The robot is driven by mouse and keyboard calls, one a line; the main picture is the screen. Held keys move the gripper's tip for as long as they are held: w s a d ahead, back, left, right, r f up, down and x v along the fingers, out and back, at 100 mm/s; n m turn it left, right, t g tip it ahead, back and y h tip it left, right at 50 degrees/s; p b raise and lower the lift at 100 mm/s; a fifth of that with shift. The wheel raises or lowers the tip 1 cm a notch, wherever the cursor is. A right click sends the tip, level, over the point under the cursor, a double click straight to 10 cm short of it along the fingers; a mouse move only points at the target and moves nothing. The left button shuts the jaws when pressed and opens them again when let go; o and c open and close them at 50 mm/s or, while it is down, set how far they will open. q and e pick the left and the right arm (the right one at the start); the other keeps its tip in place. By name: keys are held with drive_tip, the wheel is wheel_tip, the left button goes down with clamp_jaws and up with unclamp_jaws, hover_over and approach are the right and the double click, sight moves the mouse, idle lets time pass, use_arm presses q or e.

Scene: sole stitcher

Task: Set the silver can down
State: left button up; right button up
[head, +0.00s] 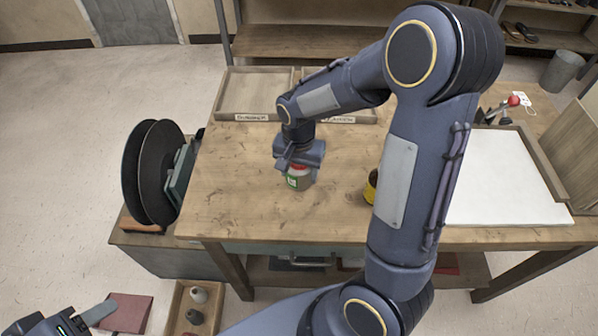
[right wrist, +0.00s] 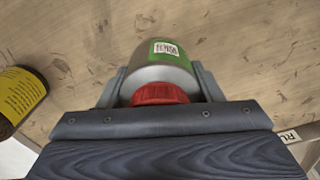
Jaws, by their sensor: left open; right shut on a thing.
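The silver can (head: 301,184) has a red cap and a green label. In the head view it is at the wooden workbench (head: 240,190), below my right gripper (head: 298,166). In the right wrist view the silver can (right wrist: 165,70) sits between the two fingers of my right gripper (right wrist: 160,88), which is shut on it. It looks upright and on or just over the bench top; I cannot tell whether it touches. My left gripper (head: 90,318) is open and empty at the bottom left, away from the bench, only partly in view.
A yellow and black can (head: 370,187) stands right of the silver can, partly behind my arm. Labelled wooden trays (head: 252,92) lie at the back edge. A white board (head: 500,180) lies at right, black discs (head: 150,172) stand at left. Bench left of the silver can is clear.

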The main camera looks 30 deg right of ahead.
drive_tip(key=shift+f, duration=0.35)
drive_tip(key=shift+f, duration=0.2)
drive_tip(key=o, duration=1.1)
drive_tip(key=shift+o, duration=0.2)
